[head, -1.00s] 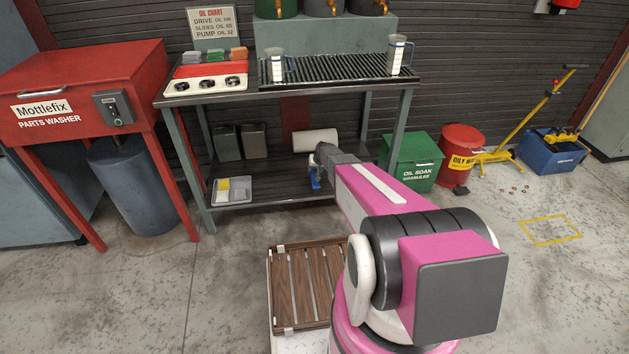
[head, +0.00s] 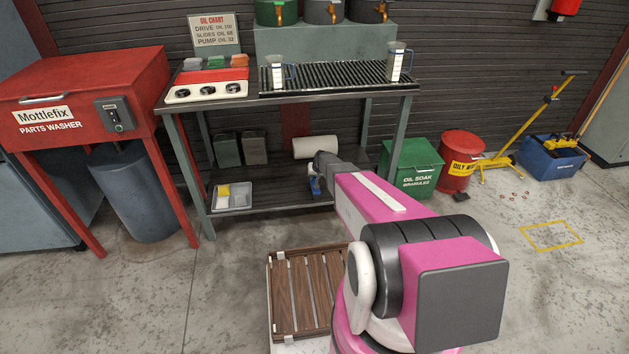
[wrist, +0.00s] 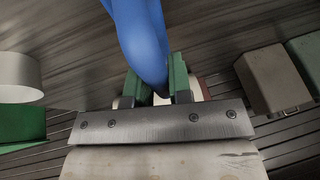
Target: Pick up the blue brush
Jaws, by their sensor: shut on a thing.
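The blue brush (wrist: 145,35) is between the green fingers of my gripper (wrist: 158,88) in the wrist view. Its smooth blue part runs up past the top edge of that view, so its far end is cut off. My gripper is shut on it. In the head view the blue brush (head: 315,186) shows as a small blue patch below the end of my arm, in front of the workbench's lower shelf (head: 270,196). My arm hides most of the gripper there. Whether the brush touches the shelf is not clear.
A white roll (head: 317,147) and a grey tray (head: 232,197) are on the lower shelf. The bench top (head: 250,96) is overhead. A green granules bin (head: 412,168) stands to the right. A slatted wooden rack (head: 305,295) lies in front.

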